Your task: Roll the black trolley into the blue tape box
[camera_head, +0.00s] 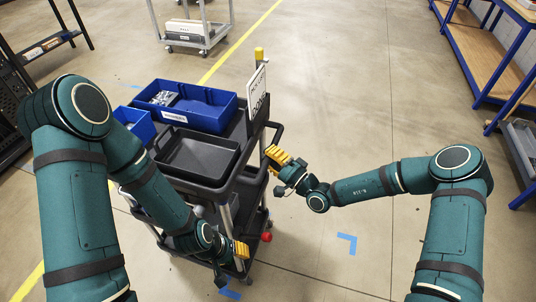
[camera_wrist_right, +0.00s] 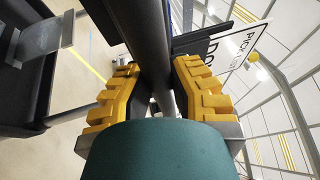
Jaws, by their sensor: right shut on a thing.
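The black trolley (camera_head: 213,193) stands left of centre in the head view, with several bins on top. My right gripper (camera_head: 275,160) is at the trolley's right end. In the right wrist view its yellow fingers (camera_wrist_right: 155,92) are shut on a dark bar, the trolley's handle (camera_wrist_right: 150,45). My left gripper (camera_head: 241,250) is low at the trolley's near side, by a metal post; its fingers are too small to judge. Blue tape corners show on the floor, one right of the trolley (camera_head: 347,243) and one at its near end (camera_head: 229,291). Part of the tape box is hidden by the trolley.
Blue bins (camera_head: 212,118) and a black tray (camera_head: 197,157) sit on the trolley, with a sign (camera_head: 257,92) upright at its end. A grey cart (camera_head: 196,32) stands behind. Blue-framed benches (camera_head: 487,55) line the right. The floor between is open.

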